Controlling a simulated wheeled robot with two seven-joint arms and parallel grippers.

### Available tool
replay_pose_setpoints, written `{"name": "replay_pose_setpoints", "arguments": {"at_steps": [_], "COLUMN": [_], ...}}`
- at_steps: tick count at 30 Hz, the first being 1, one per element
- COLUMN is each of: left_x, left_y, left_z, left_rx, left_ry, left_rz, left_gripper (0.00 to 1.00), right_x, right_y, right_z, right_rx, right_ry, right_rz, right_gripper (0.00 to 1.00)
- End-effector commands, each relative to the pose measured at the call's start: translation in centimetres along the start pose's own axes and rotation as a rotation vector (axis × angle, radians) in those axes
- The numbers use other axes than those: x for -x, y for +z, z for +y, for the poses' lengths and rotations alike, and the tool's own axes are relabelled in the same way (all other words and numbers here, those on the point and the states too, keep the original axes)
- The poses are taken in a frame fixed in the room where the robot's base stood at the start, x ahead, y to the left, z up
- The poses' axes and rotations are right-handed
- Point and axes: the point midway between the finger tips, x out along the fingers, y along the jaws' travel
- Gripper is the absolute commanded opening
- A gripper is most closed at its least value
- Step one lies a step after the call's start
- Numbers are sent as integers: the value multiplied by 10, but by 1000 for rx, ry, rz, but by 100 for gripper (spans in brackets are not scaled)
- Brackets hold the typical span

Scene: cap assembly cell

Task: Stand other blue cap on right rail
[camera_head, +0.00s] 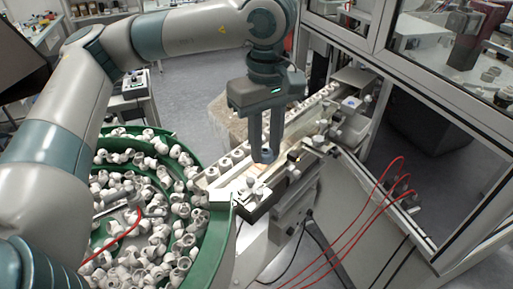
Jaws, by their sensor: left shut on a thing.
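My left gripper (264,154) points straight down over the rails of the feeder. Its fingers are shut on a small blue cap (267,153), which is mostly hidden between the fingertips. The left rail (222,170) carries a row of white caps and runs away to the upper right. The right rail (298,138) runs beside it, and the fingertips are at or just above its near part. I cannot tell whether the cap touches the rail. No other blue cap is clearly visible. My right gripper is out of view.
A green bowl feeder (215,236) full of white caps fills the lower left. A metal block with fittings (252,198) stands at the near end of the rails. Red hoses (352,232) and a glazed machine frame (420,110) are on the right.

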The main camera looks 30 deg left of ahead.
Motion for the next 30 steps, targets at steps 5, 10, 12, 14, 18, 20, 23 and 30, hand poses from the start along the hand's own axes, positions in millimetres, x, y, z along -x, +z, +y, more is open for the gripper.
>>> {"name": "replay_pose_setpoints", "arguments": {"at_steps": [5, 10, 12, 14, 18, 20, 23, 30], "left_x": [-16, -31, -35, -37, -38, -38, -38, -52], "left_y": [-34, -54, -59, -61, -61, -61, -61, -61], "left_z": [8, 14, 16, 16, 16, 16, 16, 16], "left_rx": [7, 3, 2, 0, -1, -1, 0, 1], "left_ry": [-4, -2, -1, -1, 0, 0, 0, -3], "left_rz": [-1, -2, 0, 0, 0, 0, 0, -1], "left_gripper": [16, 16, 16, 16, 16, 16, 16, 16], "right_x": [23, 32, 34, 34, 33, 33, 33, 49], "right_y": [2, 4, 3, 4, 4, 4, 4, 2], "right_z": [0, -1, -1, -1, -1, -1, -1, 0], "right_rx": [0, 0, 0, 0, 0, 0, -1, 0], "right_ry": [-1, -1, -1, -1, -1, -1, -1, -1], "right_rz": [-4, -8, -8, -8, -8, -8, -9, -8], "right_gripper": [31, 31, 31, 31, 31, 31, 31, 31]}}
